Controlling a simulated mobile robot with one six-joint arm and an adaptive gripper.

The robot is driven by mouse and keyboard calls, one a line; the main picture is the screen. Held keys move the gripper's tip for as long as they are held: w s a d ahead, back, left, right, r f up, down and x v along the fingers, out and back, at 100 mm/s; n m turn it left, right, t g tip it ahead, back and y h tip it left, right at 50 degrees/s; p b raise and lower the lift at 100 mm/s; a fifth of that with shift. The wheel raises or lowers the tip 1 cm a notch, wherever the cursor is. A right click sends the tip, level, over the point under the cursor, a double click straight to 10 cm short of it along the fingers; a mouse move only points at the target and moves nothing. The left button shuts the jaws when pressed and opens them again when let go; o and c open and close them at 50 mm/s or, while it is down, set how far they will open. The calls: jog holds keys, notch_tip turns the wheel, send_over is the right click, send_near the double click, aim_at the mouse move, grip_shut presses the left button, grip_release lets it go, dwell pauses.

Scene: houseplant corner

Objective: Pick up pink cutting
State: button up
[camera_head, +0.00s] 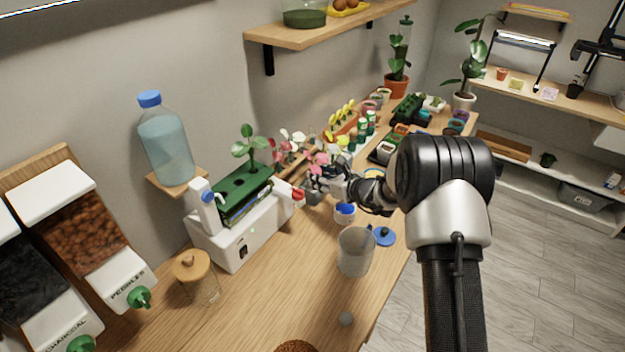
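A cutting with pink leaves (318,160) shows near the middle of the camera_head view, on the wooden workbench, close behind my gripper. My gripper (316,187) reaches in from the right, low over the bench, just in front of the pink leaves. Its fingers are small and dark here and overlap other items, so I cannot tell whether they are open or shut, or whether they touch the cutting. The cutting's lower stem is hidden behind the gripper. Another plant with white and red-pink leaves (287,146) stands just left of it.
A white machine (239,233) with a green tray and a leafy plant stands left of my gripper. A white-and-blue pot (345,211), a clear cup (355,252) and a blue lid (384,236) lie close by. Yellow flowers and small pots crowd the bench behind. The front bench is mostly clear.

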jog(key=x, duration=0.2)
jog(key=f+b+x, duration=0.1)
jog(key=x, duration=0.2)
jog(key=shift+s+b, duration=0.2)
jog(key=shift+b, duration=0.1)
jog(key=shift+r, duration=0.1)
jog(key=shift+c, duration=0.3)
grip_shut()
